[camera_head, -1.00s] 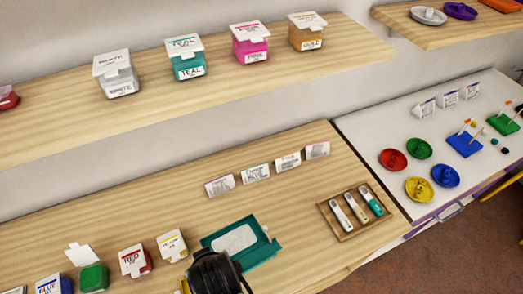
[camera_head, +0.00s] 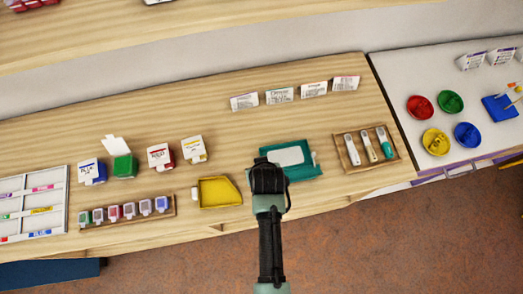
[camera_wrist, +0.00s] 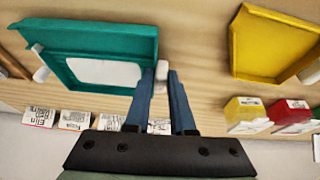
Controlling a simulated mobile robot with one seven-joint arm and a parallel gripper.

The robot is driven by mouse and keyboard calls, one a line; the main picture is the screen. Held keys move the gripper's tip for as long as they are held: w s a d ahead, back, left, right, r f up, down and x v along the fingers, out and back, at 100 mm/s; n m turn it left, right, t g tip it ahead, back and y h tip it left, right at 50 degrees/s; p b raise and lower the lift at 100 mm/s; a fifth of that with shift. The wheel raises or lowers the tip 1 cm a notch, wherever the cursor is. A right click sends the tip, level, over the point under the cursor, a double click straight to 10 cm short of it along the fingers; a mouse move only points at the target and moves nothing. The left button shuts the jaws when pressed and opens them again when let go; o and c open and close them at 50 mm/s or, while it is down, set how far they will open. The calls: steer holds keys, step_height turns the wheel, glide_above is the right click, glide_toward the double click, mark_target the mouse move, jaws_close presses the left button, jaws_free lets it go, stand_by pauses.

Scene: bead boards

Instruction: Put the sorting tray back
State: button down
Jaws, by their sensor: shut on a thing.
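A teal tray (camera_head: 303,172) with a white patch (camera_head: 284,156) on its floor lies on the wooden worktop. In the wrist view the teal tray (camera_wrist: 100,38) fills the upper left, with a white knob (camera_wrist: 40,74) on its far side. My gripper (camera_wrist: 160,74) is at the tray's near side, with its blue fingers closed on another small white knob (camera_wrist: 161,72). In the head view my gripper (camera_head: 267,163) covers the tray's left edge. A yellow tray (camera_head: 219,192) lies to the left and is also in the wrist view (camera_wrist: 268,45). I cannot tell which is the sorting tray.
A wooden holder (camera_head: 343,155) with several pen-like tools is right of the teal tray. Several lidded tubs, including a red one (camera_head: 160,157), and a rack of small pots (camera_head: 130,222) stand left. Label cards (camera_head: 280,96) line the back. The worktop's front edge is close.

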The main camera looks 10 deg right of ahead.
steer(key=shift+f, duration=0.35)
steer(key=shift+f, duration=0.1)
steer(key=c, duration=0.8)
jaws_free()
steer(key=shift+o, duration=0.2)
